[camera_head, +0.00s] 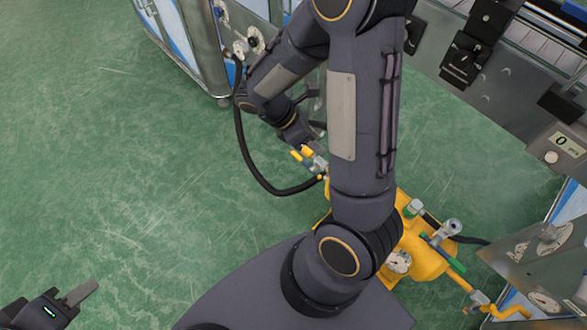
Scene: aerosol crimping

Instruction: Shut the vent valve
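A yellow machine unit (427,262) with a round gauge (399,262) stands on the floor, partly hidden behind my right arm. A small valve with yellow handle parts (302,153) sits at its upper left, by the end of a black hose. A green lever (437,241) sits near a metal fitting on the unit's right. I cannot tell which of these is the vent valve. My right gripper (308,143) is close beside the yellow-handled valve; its fingers are small and partly hidden, so contact is unclear. My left gripper (84,291) is at the bottom left, far from the unit, its fingers seen edge-on.
A black hose (245,150) loops from a cabinet fitting (248,42) down to the unit. Grey machinery (500,85) with a counter box (563,145) fills the upper right. A panel with gauges (545,255) stands at the right. Green floor (110,170) is clear at the left.

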